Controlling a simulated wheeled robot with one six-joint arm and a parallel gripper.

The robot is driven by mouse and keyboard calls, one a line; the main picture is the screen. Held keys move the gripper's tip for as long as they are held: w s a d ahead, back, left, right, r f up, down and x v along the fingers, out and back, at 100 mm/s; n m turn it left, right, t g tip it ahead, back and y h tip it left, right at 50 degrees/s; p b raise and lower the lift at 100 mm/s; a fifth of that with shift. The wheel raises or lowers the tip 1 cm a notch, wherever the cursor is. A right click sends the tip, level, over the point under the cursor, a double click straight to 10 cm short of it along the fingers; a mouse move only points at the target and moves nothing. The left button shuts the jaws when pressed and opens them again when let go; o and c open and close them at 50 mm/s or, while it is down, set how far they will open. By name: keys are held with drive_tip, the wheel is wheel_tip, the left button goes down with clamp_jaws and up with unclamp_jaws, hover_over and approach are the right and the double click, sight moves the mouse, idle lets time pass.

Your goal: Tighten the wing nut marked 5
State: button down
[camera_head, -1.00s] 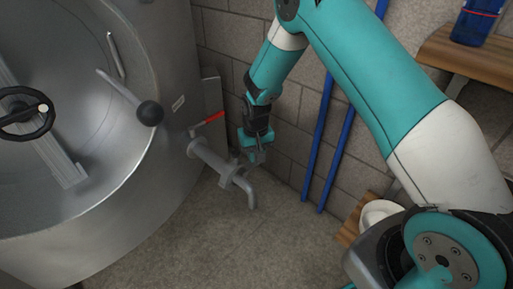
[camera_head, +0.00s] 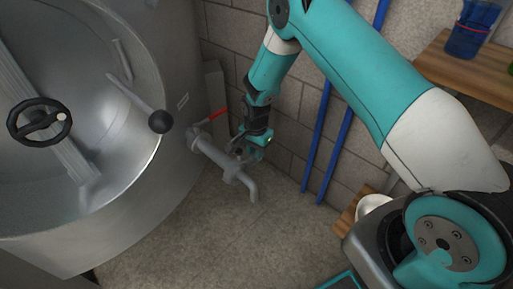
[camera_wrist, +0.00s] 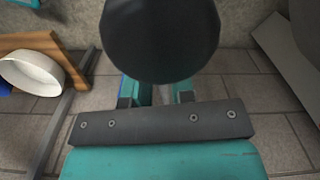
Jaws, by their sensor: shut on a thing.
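A grey outlet pipe (camera_head: 213,153) with a down-bent spout (camera_head: 253,191) sticks out from the steel tank (camera_head: 150,205). My gripper (camera_head: 239,151) is at the joint partway along this pipe, coming from above and behind. Its jaws are shut on a small part there, which fits a wing nut. The part is mostly hidden and no number 5 can be read. In the wrist view my gripper (camera_wrist: 158,94) shows only its finger bases; a large dark round shape covers the tips and what they hold.
A red-handled lever (camera_head: 217,114) sits on the pipe near the tank. Blue poles (camera_head: 329,150) lean on the block wall. A white bowl (camera_wrist: 32,70) stands on a wooden shelf at right. Floor before the pipe is clear.

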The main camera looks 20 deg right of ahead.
drive_tip(key=shift+w+m, duration=0.1)
drive_tip(key=shift+m, duration=0.8)
drive_tip(key=c, duration=1.1)
unclamp_jaws()
drive_tip(key=shift+o, duration=0.2)
drive_tip(key=shift+r, duration=0.15)
wheel_tip(320, 180, up, 17)
drive_tip(key=p, duration=0.3)
drive_tip(key=shift+r, duration=0.1)
